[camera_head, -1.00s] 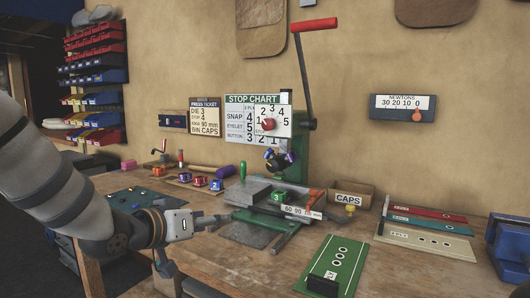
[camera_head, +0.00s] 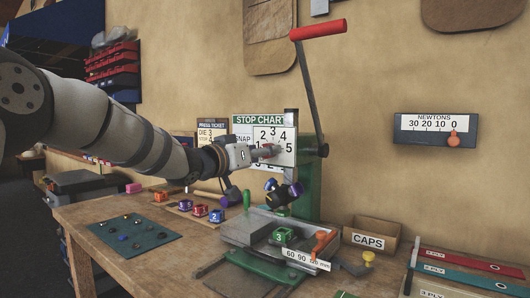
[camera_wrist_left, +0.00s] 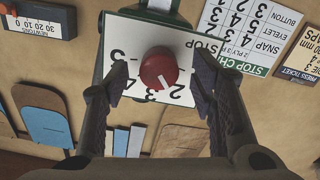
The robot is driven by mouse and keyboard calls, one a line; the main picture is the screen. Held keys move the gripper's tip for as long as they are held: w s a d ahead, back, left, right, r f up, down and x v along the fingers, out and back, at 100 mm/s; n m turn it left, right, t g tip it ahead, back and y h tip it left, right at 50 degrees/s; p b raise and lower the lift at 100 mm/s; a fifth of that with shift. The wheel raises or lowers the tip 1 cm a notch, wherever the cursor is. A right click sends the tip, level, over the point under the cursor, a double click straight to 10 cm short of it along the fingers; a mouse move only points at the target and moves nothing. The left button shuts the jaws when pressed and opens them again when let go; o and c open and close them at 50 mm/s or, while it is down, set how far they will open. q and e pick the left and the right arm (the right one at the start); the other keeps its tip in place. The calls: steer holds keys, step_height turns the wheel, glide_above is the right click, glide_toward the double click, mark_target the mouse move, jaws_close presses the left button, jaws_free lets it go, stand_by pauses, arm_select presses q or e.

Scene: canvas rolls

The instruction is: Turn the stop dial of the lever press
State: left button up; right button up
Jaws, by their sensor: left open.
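The lever press has a green column (camera_head: 309,190) and a long dark lever with a red handle (camera_head: 318,28). Its white number plate (camera_head: 283,135) carries the stop dial (camera_wrist_left: 158,68), a round red knob with a white pointer mark. In the left wrist view, upside down, the mark points toward the 2 and 3 side; its exact number is unclear. My left gripper (camera_head: 262,154) is at the plate in the head view. In the wrist view its open fingers (camera_wrist_left: 158,98) stand on both sides of the knob, with gaps visible. My right gripper is not in view.
The stop chart (camera_head: 257,121) and press ticket (camera_head: 212,128) hang behind my left arm. A green die marked 3 (camera_head: 283,236) sits on the press bed. A caps box (camera_head: 371,236) stands to the right. A newtons gauge (camera_head: 436,130) is on the wall.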

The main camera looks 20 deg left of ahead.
arm_select(q)
steer(key=shift+w+d+r, duration=0.15)
steer(key=shift+w+d, duration=0.1)
steer(key=shift+w, duration=0.4)
steer(key=shift+c, duration=0.2)
steer(key=c, duration=1.1)
steer(key=shift+m, duration=0.3)
steer(key=shift+d+m, duration=0.1)
steer(key=shift+m, duration=7.4)
